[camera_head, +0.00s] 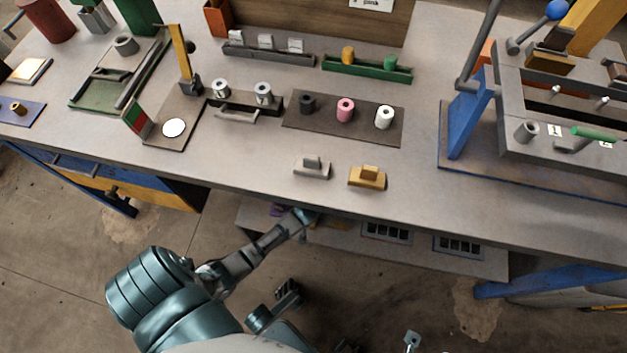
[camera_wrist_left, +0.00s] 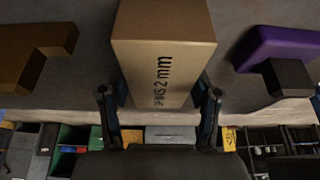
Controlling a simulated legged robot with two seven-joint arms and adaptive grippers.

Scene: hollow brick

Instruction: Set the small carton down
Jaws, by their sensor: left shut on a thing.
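The small carton (camera_wrist_left: 163,55) is a tan cardboard box with black print ending in "2 mm". It fills the upper middle of the left wrist view. My left gripper (camera_wrist_left: 160,102) is shut on it, with a dark finger on each side. Whether the carton touches the grey surface behind it cannot be told. In the head view my left arm reaches under the bench's front edge, its gripper (camera_head: 305,216) over the lower shelf (camera_head: 345,238); the carton is not clearly seen there. A dark part low in the head view may be my right gripper, but its state is unclear.
In the wrist view a brown-orange piece (camera_wrist_left: 35,52) lies left of the carton and a purple piece (camera_wrist_left: 280,50) right, both apart from it. The bench top (camera_head: 240,160) overhangs the shelf. Dark grated boxes (camera_head: 387,232) occupy the shelf's right part.

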